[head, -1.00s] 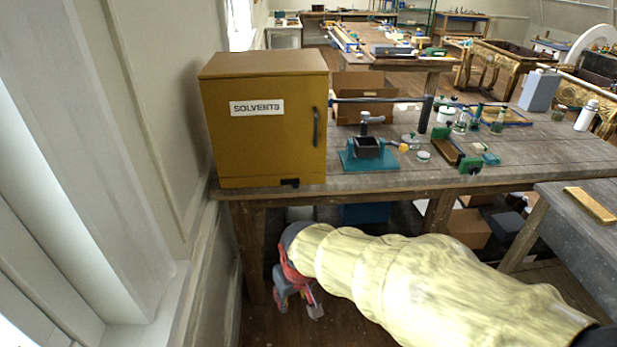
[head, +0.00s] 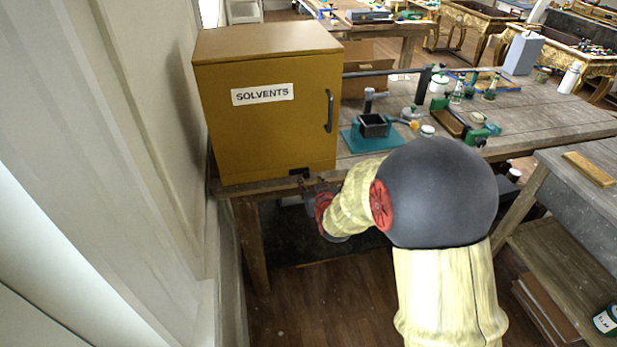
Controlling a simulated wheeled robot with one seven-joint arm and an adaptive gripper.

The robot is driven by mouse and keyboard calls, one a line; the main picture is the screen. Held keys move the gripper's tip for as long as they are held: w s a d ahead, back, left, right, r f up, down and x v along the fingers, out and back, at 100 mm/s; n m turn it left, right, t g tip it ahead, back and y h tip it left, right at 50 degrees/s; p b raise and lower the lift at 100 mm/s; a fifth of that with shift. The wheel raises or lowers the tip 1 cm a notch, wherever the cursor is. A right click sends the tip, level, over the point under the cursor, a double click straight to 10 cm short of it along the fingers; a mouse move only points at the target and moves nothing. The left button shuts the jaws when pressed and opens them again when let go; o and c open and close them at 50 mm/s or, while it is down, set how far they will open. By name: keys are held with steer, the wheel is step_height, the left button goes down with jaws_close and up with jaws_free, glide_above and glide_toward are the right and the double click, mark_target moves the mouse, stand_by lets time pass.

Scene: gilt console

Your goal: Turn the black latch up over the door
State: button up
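The yellow-brown cabinet marked SOLVENTS (head: 262,130) stands on the left end of the wooden bench, its door (head: 265,145) shut with a dark bar handle (head: 329,110) at the right. The small black latch (head: 298,172) is at the door's bottom edge, right of the middle. My gripper (head: 308,186) is just below and to the right of the latch, at the bench's front edge. Its fingers are small and partly hidden by my wrist, so I cannot tell whether they touch the latch or how wide they are.
A teal-based device (head: 372,128) stands right of the cabinet, with a brown box (head: 365,62) behind. Jars and green-ended tools lie farther right on the bench (head: 540,110). A wall is close on the left. A grey side table (head: 590,185) stands at the right.

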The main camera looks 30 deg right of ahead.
mark_target(307, 176)
steer(key=shift+b+x, duration=0.7)
steer(key=shift+x, duration=2.5)
steer(key=shift+f, duration=0.1)
steer(key=shift+c, duration=0.8)
steer(key=c, duration=0.8)
